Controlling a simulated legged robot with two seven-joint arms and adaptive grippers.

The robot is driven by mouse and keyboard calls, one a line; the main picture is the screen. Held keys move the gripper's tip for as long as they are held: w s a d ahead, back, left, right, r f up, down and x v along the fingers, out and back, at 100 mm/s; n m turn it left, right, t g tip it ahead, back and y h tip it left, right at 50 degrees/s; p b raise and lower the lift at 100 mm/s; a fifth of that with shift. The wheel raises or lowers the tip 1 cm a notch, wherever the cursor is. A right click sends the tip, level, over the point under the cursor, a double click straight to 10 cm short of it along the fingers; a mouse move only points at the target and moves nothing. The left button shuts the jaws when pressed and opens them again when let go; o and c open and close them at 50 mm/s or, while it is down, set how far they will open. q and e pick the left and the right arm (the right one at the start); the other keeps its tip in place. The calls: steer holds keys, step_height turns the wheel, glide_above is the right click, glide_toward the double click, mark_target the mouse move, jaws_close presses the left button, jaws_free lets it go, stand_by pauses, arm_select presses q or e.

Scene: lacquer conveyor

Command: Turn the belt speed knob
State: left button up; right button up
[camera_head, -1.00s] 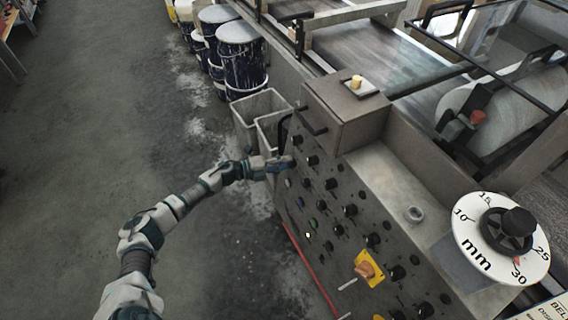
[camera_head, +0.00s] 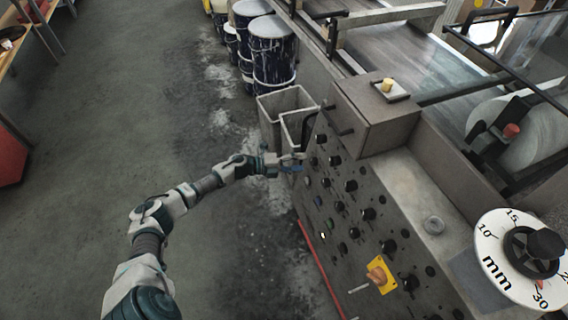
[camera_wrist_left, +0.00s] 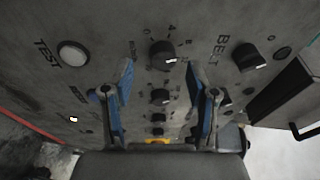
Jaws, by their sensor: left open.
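In the left wrist view, a black knob (camera_wrist_left: 248,57) with a pale pointer mark sits on the grey panel beside the printed word BELT. Another black knob (camera_wrist_left: 162,55) with scale marks around it shows between and beyond my fingertips. My left gripper (camera_wrist_left: 160,72) is open, its two blue fingers apart and pointing at the panel, with nothing held. The BELT knob lies to the right of the right finger. In the head view my left gripper (camera_head: 298,163) is at the panel's upper left edge; I cannot tell whether it touches. My right gripper is not in view.
The control panel (camera_head: 375,222) carries several knobs and a yellow-plated switch (camera_head: 380,275). A round white TEST button (camera_wrist_left: 72,53) is left of my fingers. Grey bins (camera_head: 285,102) stand beyond my gripper.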

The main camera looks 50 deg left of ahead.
arm_select(q)
steer(key=f+v, duration=0.1)
steer(key=v, duration=0.8)
steer(key=shift+r, duration=0.4)
steer(key=shift+s, duration=0.1)
